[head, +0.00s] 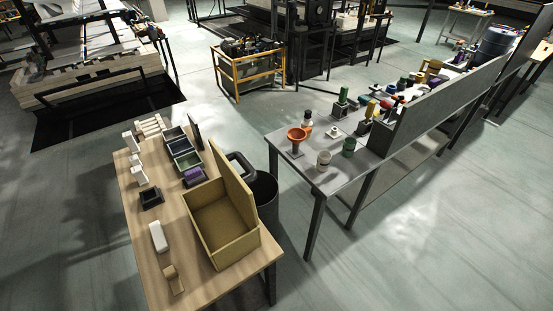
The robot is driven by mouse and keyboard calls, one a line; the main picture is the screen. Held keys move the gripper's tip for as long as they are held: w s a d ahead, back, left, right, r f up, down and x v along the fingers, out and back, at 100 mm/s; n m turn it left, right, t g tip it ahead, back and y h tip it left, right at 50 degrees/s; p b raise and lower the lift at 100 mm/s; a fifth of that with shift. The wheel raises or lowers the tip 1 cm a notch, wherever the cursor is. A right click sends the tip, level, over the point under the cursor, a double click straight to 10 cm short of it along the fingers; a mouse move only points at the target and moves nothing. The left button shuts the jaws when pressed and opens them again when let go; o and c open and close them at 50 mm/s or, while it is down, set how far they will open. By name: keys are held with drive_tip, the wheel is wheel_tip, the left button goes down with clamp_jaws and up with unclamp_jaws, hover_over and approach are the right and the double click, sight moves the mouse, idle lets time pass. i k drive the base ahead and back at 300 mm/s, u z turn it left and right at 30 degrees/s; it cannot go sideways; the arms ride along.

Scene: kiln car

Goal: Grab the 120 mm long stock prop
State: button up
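Several small white pieces stand along the left edge of the wooden table (142,255). One white upright piece (131,141) is near the far left corner, and another white piece (139,173) is a little closer. A group of pale bars (150,126) lies at the far end. These may be props, but they are too small to tell their lengths, so I cannot tell which one is 120 mm. My gripper is not in view.
On the wooden table are a large open tan box (222,222), small bins (186,160), a black tray (151,197), a white block (158,237) and a small wooden piece (173,280). A dark bin (264,195) stands between it and the cluttered grey bench (330,178).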

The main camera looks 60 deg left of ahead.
sight(128, 137)
drive_tip(key=i, duration=1.8)
drive_tip(key=u, duration=3.95)
drive_tip(key=i, duration=0.95)
